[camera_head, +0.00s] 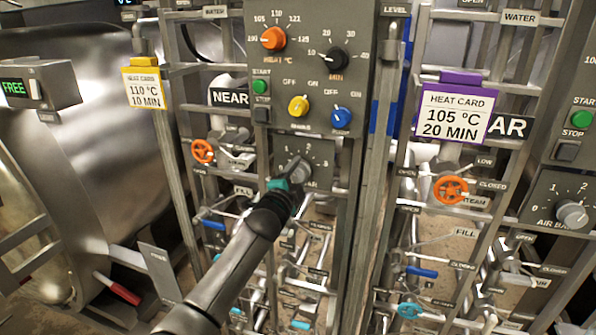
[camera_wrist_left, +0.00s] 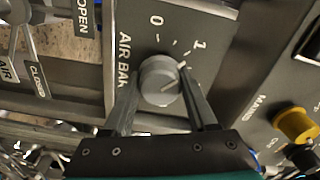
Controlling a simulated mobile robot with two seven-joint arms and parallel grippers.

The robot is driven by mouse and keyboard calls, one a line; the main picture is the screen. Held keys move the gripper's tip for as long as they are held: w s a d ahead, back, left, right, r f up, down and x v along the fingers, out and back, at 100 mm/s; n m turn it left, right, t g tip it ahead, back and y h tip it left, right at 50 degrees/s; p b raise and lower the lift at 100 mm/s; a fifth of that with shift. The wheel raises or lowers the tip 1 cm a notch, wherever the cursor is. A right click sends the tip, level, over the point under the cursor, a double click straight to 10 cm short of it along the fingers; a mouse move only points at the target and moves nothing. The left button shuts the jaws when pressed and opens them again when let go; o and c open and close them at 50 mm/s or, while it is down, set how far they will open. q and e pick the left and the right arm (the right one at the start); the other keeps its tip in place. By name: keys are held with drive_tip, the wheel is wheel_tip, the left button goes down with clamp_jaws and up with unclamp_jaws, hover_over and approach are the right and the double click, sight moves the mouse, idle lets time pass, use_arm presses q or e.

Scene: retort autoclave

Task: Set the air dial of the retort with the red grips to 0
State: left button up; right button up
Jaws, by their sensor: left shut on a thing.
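The grey air dial (camera_head: 299,168) sits low on the middle grey panel, under the yellow and blue knobs. In the left wrist view its round knob (camera_wrist_left: 160,78) carries a white line aimed up-right, near the mark 1; the 0 is at the top. My left gripper (camera_head: 290,184) is at this dial, and in the wrist view its two fingers (camera_wrist_left: 163,100) are shut on opposite sides of the knob. A red grip (camera_head: 118,290) shows on a bar by the large steel retort (camera_head: 110,130) at left. My right gripper is not in view.
A second air dial (camera_head: 572,213) is on the right panel. Valves with orange wheels (camera_head: 203,151), pipes and label plates crowd the frames around the panel. A yellow knob (camera_wrist_left: 294,124) sits close by in the wrist view.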

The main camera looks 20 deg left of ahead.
use_arm(q)
drive_tip(key=n+p, duration=0.1)
drive_tip(key=n, duration=0.5)
drive_tip(key=shift+p, duration=0.4)
drive_tip(key=n+p, duration=0.1)
drive_tip(key=n, duration=0.4)
drive_tip(key=shift+n, duration=0.4)
drive_tip(key=o, duration=1.4)
drive_tip(key=shift+c, duration=0.2)
drive_tip(key=shift+s+p, duration=0.4)
drive_tip(key=shift+s, duration=0.4)
drive_tip(key=s+p, duration=0.1)
drive_tip(key=s, duration=1.2)
drive_tip(key=shift+s+a, duration=0.3)
